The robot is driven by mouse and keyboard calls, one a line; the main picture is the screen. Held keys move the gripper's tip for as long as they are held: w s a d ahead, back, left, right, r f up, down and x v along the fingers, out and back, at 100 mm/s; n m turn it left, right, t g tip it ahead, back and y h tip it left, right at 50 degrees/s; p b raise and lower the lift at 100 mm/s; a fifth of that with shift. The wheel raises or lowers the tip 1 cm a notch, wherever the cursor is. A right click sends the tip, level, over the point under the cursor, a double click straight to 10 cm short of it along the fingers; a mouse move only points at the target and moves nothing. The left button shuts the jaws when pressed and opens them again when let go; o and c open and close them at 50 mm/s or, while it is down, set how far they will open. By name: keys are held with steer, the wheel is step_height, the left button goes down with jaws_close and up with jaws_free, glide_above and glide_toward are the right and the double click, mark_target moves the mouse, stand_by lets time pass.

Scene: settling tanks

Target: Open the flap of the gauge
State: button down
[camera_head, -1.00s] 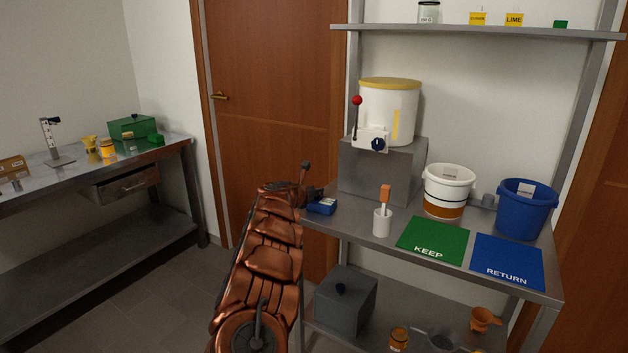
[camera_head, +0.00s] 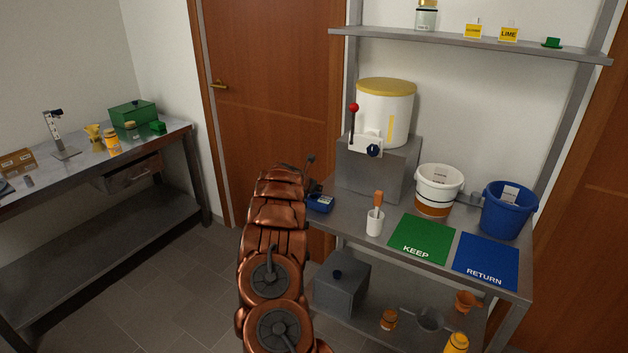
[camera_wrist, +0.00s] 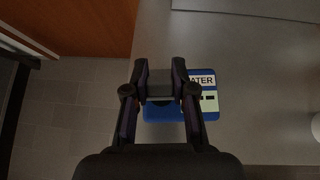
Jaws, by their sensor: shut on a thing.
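The gauge is a small blue box (camera_head: 320,204) on the near left corner of the grey bench, beside the end of my arm. In the wrist view the gauge (camera_wrist: 210,103) shows a white label ending in "ATER" and a pale panel with dark marks. A blue piece (camera_wrist: 160,112), seemingly the flap, shows under and between the fingers. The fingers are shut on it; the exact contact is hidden. In the head view my arm hides most of the gripper.
A white cup with an orange-handled tool (camera_head: 375,222) stands right of the gauge. Beyond are a grey block (camera_head: 375,170) bearing a dispenser, the green KEEP mat (camera_head: 420,238), the blue RETURN mat (camera_head: 487,262) and two buckets. The bench's left edge is close to the gauge.

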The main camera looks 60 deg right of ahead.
steer(key=shift+d+r+y+p, duration=0.2)
steer(key=shift+d+y+p, duration=0.25)
steer(key=shift+p, duration=0.7)
steer(key=shift+w+d+g+y, duration=0.15)
steer(key=shift+g+y, duration=0.15)
steer(key=shift+y, duration=0.75)
steer(key=c, duration=0.9)
jaws_free()
steer(key=shift+r, duration=0.15)
steer(key=shift+a+r, duration=0.25)
steer(key=shift+r, duration=0.25)
steer(key=shift+a+r, duration=0.45)
steer(key=shift+a, duration=0.1)
steer(key=shift+s+v, duration=0.1)
steer(key=shift+v, duration=2.2)
steer(key=shift+s+v, duration=0.15)
steer(key=shift+v, duration=2.15)
